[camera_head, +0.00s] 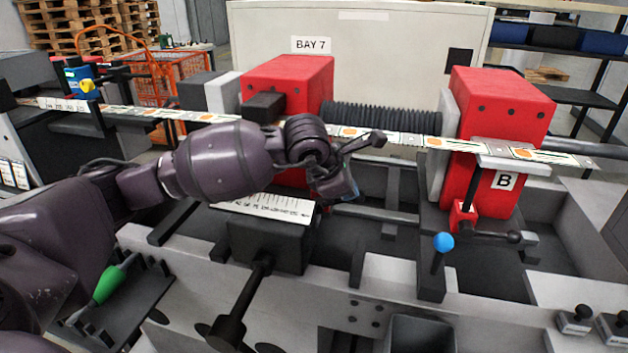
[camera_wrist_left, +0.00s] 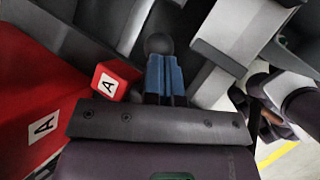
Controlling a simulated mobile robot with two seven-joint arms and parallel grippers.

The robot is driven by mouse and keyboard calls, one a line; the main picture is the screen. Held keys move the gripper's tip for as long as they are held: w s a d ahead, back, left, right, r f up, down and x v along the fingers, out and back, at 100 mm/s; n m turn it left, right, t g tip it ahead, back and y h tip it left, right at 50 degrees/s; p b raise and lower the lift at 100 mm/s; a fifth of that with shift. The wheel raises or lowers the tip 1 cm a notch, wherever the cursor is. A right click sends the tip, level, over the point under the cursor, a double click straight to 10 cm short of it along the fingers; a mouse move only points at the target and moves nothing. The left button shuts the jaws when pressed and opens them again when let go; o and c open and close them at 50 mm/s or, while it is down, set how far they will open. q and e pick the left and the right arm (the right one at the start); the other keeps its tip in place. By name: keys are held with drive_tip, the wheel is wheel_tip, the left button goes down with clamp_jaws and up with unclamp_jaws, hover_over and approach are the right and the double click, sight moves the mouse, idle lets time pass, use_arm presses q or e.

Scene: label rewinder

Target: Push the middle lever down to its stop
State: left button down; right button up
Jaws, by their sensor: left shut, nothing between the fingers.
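No lever in view is marked as the middle one. A lever with a blue ball knob (camera_head: 443,242) stands upright at the machine's front, right of centre. A lever with a black knob (camera_head: 513,237) comes from the red hub below the B label. My left gripper (camera_head: 350,190) reaches in to the left of the blue knob, apart from it. In the left wrist view its blue fingers (camera_wrist_left: 164,78) are closed together and empty. A dark ball knob (camera_wrist_left: 158,44) shows just beyond the fingertips; I cannot tell whether they touch. A red hub marked A (camera_wrist_left: 115,80) is beside them.
Red housings stand behind, one marked B (camera_head: 504,181), with a label web (camera_head: 410,139) across them. A black handle (camera_head: 228,331) sticks out in front. A ruler plate (camera_head: 270,208) and a green-handled tool (camera_head: 108,286) lie left. An open bin (camera_head: 420,335) is at the front.

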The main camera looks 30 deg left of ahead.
use_arm(q)
drive_tip(key=y, duration=0.1)
drive_tip(key=d+f+y+b, duration=0.1)
drive_tip(key=f+y, duration=0.1)
drive_tip(key=shift+w+d+f+m+g+b, duration=0.2)
drive_tip(key=shift+w+d+m+g+b, duration=0.05)
drive_tip(key=shift+d+m+g+b, duration=0.15)
drive_tip(key=shift+d+f+y+b, duration=0.25)
drive_tip(key=shift+f+y+b, duration=0.05)
drive_tip(key=shift+f+b, duration=0.4)
use_arm(e)
drive_tip(key=shift+g, duration=0.3)
drive_tip(key=shift+s+d+f, duration=0.1)
drive_tip(key=shift+s+f, duration=0.2)
drive_tip(key=shift+f, duration=0.6)
drive_tip(key=shift+s+f, duration=0.35)
drive_tip(key=shift+f, duration=0.5)
drive_tip(key=shift+s+d+f, duration=0.1)
drive_tip(key=shift+s+f, duration=0.2)
drive_tip(key=shift+f, duration=0.6)
drive_tip(key=shift+a, duration=0.1)
drive_tip(key=shift+w+r, duration=0.25)
drive_tip(key=shift+w, duration=0.2)
use_arm(q)
drive_tip(key=shift+r, duration=0.15)
